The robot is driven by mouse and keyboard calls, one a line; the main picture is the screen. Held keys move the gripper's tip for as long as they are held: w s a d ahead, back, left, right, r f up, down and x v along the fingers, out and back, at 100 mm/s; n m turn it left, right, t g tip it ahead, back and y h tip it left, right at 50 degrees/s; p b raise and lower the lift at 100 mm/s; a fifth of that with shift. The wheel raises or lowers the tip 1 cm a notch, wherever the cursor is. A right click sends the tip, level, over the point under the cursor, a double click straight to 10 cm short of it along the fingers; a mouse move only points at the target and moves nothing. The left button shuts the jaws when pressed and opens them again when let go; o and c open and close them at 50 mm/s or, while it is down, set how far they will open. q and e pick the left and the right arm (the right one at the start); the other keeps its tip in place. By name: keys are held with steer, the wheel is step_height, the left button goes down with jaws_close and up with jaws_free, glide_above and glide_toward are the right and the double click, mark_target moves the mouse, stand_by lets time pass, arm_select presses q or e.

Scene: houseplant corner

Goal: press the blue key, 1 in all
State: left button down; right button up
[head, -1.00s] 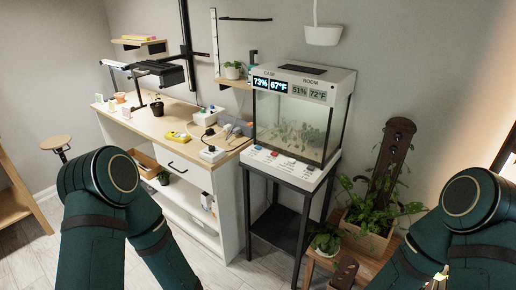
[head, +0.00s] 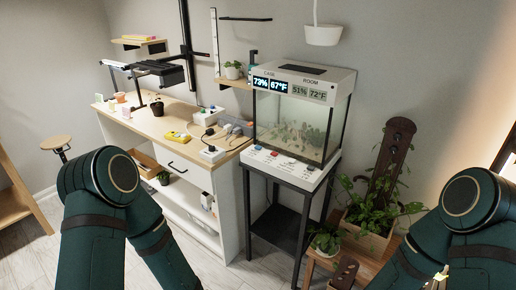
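A glass plant case (head: 296,115) with a white top and a white base stands on a dark metal stand. Several small keys sit on the front ledge of its base (head: 285,164). A blue key (head: 274,154) and a red key (head: 257,147) show there; the lettering beside them is too small to read. The display on top reads 73% and 67°F for the case and 51% and 72°F for the room. My two arms show at the lower left and lower right, apart from the case. Neither gripper is in view.
A wooden-topped workbench (head: 150,122) stands left of the case, with a yellow device (head: 178,136), white boxes and cables on it. A potted climbing plant (head: 367,232) stands on a low wooden bench at the right. Floor shows in front.

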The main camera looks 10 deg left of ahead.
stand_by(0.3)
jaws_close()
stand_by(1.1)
